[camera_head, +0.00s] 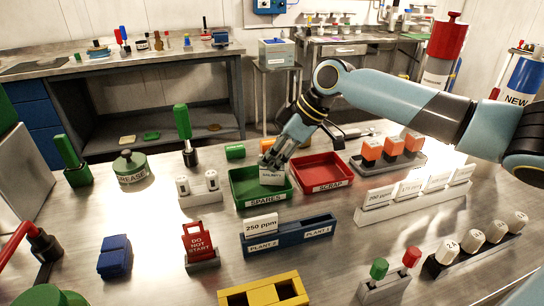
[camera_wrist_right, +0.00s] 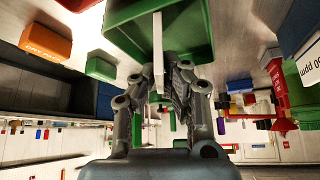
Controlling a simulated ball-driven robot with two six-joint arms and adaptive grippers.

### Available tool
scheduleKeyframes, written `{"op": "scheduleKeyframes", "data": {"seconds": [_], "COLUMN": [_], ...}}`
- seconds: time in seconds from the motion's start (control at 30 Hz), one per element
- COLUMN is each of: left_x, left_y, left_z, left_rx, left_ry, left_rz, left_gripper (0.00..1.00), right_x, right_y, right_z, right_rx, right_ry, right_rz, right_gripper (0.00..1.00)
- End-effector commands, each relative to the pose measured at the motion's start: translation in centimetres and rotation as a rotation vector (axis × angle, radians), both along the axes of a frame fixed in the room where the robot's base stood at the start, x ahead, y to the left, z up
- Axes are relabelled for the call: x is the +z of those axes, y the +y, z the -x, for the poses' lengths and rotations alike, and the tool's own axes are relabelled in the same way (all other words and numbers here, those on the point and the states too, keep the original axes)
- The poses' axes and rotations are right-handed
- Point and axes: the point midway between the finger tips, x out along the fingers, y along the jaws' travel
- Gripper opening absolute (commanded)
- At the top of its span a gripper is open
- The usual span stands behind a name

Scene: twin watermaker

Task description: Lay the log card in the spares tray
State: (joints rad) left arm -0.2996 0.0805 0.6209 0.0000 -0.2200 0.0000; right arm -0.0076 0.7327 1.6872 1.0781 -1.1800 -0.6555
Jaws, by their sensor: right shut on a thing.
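The log card (camera_head: 272,177) is a small white card with print too small to read. My right gripper (camera_head: 277,161) is shut on it and holds it upright at the green spares tray (camera_head: 247,203), marked SPARES. In the right wrist view the card (camera_wrist_right: 158,50) shows edge-on between the fingers of the gripper (camera_wrist_right: 160,88), with the green tray (camera_wrist_right: 195,30) behind it. The card's lower part overlaps the tray's inside in the head view. I cannot tell whether it touches the tray floor. My left gripper is not in view.
A red SCRAP tray (camera_head: 322,172) stands right beside the spares tray. In front is a blue PLANT rack (camera_head: 290,232) with a 250 ppm card (camera_head: 261,225).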

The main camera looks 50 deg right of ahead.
Motion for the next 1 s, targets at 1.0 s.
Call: {"op": "scheduleKeyframes", "data": {"seconds": [1.0], "left_x": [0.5], "left_y": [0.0], "left_z": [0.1], "left_rx": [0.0], "left_ry": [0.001], "left_rz": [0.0], "left_gripper": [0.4], "right_x": [4.8], "right_y": [-2.2], "right_z": [2.5], "right_rx": [0.004], "right_ry": [0.004], "right_rz": [0.011], "right_gripper": [0.31]}}
